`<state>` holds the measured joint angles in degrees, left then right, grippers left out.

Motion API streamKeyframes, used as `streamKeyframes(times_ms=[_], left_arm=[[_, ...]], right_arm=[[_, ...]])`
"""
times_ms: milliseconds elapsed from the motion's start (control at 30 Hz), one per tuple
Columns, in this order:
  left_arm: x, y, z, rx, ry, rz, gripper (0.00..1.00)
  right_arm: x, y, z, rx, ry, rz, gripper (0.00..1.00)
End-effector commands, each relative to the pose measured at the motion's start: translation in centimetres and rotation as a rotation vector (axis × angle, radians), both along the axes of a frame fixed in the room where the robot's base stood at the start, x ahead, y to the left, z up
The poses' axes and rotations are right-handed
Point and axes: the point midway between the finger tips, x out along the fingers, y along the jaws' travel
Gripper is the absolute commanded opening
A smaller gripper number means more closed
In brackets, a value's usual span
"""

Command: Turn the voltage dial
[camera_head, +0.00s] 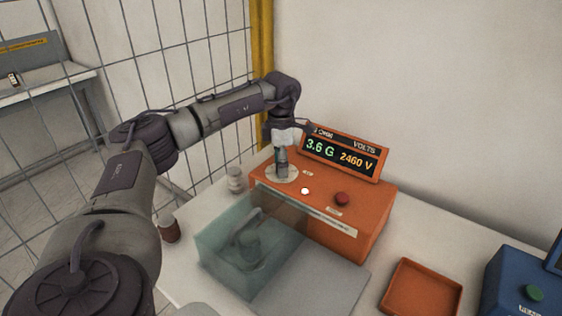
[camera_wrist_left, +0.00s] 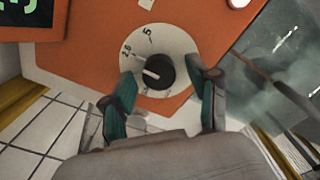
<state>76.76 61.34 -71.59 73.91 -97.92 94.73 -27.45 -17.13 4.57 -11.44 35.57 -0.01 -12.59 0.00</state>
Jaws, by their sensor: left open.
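The voltage dial is a black round knob (camera_wrist_left: 158,71) with a white pointer mark, on a white round scale plate (camera_wrist_left: 150,42) in the left wrist view. In the head view the scale plate (camera_head: 270,175) is on the left of the orange tester's top, and the knob is hidden by my gripper. My left gripper (camera_head: 281,172) points down over the dial. In the wrist view its open fingers (camera_wrist_left: 161,84) are on either side of the knob, with gaps visible; I cannot tell their exact height. The display (camera_head: 343,153) reads 3.6 G and 2460 V. My right gripper is not in view.
A clear teal box (camera_head: 215,258) stands in front of the orange tester (camera_head: 375,212). An orange tray (camera_head: 422,290) and a blue box (camera_head: 510,290) are at the right. A wire fence (camera_head: 190,50) stands behind.

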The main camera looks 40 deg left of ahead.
Motion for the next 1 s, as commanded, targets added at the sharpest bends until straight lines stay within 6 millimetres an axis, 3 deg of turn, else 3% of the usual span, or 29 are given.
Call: streamKeyframes(times_ms=[300, 667, 1000], left_arm=[[0.00, 0.02, -0.28, 0.001, -0.001, 0.000, 0.60], [0.01, 0.00, -0.25, 0.001, -0.001, 0.000, 0.00], [0.02, -0.02, -0.18, 0.001, -0.001, 0.050, 0.00]], right_arm=[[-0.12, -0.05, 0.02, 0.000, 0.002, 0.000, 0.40], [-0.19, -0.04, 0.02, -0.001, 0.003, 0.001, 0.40], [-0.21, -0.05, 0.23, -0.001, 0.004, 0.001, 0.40]])
